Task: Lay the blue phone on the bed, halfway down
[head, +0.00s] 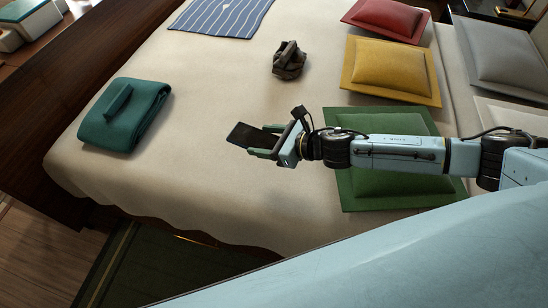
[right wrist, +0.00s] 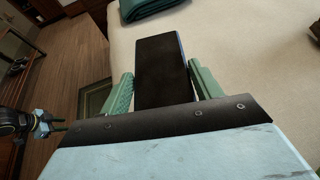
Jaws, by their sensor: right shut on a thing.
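The phone (head: 246,137) is a dark slab; a thin blue edge shows in the right wrist view (right wrist: 160,70). My right gripper (head: 262,146) is shut on it, with green fingers on either side. The phone points left, over the cream bed (head: 200,120), near the middle of its length and towards the near edge. I cannot tell whether it touches the cover or hangs just above it. What seems to be my left gripper (right wrist: 50,127) shows small at the left edge of the right wrist view, away from the bed; its fingers are unclear.
A folded teal towel (head: 125,120) lies left on the bed. A dark crumpled-looking object (head: 289,62) and a striped blue cloth (head: 222,15) lie farther back. Green (head: 375,118), yellow (head: 390,70) and red (head: 388,17) cushions line the right. Bare cover surrounds the phone.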

